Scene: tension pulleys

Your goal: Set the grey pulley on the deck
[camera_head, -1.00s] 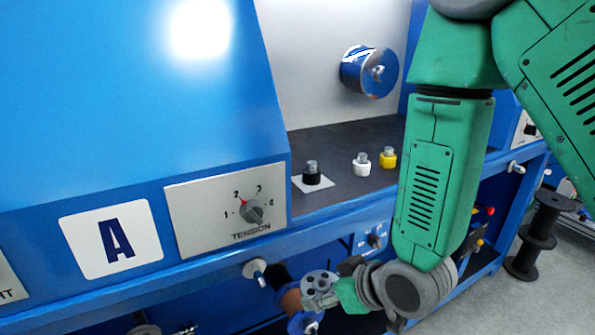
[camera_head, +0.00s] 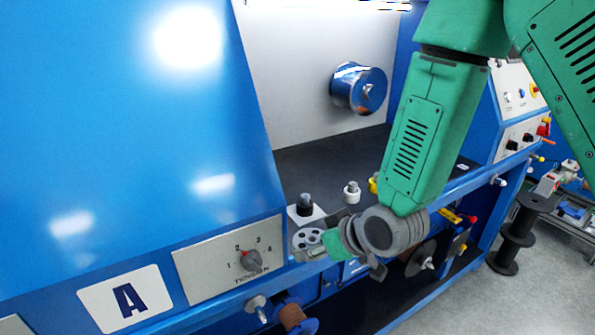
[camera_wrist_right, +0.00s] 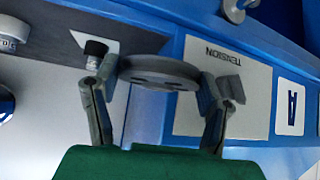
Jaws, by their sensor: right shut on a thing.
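The grey pulley (camera_head: 307,238), a disc with several round holes, is in my right gripper (camera_head: 312,250) in the head view. It is at the front edge of the dark deck (camera_head: 325,172), just in front of the black peg (camera_head: 304,205) on its white plate. In the right wrist view, the fingers are closed on opposite sides of the pulley (camera_wrist_right: 158,70), seen nearly edge-on. The black peg (camera_wrist_right: 95,50) shows beside the left finger there. Whether the pulley touches the deck is unclear. My left gripper is not in view.
A white peg (camera_head: 352,192) and a partly hidden yellow peg (camera_head: 373,185) stand farther right on the deck. The tension dial panel (camera_head: 232,258) is left of the gripper. Mid-deck is clear.

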